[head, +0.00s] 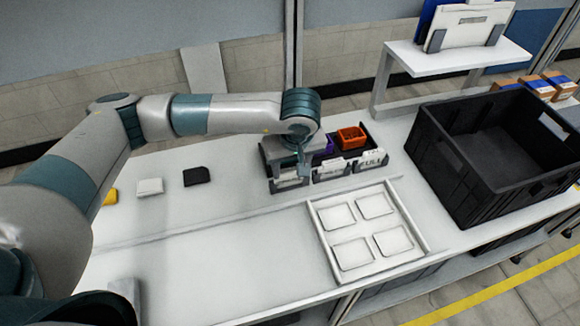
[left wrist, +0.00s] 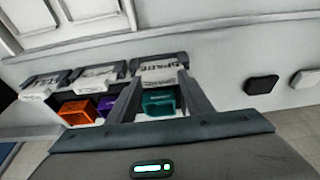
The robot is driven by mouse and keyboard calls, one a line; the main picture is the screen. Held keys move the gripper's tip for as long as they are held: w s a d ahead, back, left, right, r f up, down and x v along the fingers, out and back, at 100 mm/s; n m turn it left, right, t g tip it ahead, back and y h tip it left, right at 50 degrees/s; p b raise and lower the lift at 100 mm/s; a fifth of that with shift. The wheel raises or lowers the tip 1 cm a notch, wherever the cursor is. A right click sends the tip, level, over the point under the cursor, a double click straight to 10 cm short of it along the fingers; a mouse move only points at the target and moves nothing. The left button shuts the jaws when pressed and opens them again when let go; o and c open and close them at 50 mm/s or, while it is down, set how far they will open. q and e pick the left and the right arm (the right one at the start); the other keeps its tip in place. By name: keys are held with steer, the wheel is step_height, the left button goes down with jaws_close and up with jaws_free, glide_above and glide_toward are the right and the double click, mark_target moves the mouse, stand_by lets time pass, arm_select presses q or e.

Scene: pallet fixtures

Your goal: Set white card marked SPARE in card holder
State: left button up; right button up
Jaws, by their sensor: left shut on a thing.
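The white card marked SPARE (left wrist: 159,74) is between the fingertips of my left gripper (left wrist: 160,86), which is shut on it. The card stands at the dark card holder (left wrist: 160,58) in front of the teal bin. In the left wrist view it looks in line with the holder; whether it is fully seated I cannot tell. In the head view my left gripper (head: 301,172) is over the leftmost holder (head: 290,187) and partly hides the card there.
Two neighbouring holders carry white cards, one marked FULL (head: 371,162). A white tray (head: 424,243) lies in front; a black crate (head: 455,185) stands right. The table's left front is clear.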

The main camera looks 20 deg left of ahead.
arm_select(q)
steer(key=shift+f+b, duration=0.3)
steer(key=shift+b, duration=0.05)
arm_select(e)
steer(key=shift+f, duration=0.45)
steer(key=shift+a, duration=0.1)
arm_select(q)
steer(key=o, duration=1.1)
steer(key=shift+b+v, duration=0.3)
steer(key=shift+v, duration=0.5)
steer(key=b+v, duration=0.4)
steer(key=v, duration=1.1)
steer(key=shift+r, duration=0.4)
arm_select(e)
steer(key=w+a+t+y, duration=0.1)
steer(key=w+a+t, duration=0.2)
steer(key=w, duration=0.8)
steer(key=shift+w+a+f, duration=0.25)
steer(key=shift+w+a, duration=0.15)
steer(key=shift+a, duration=0.4)
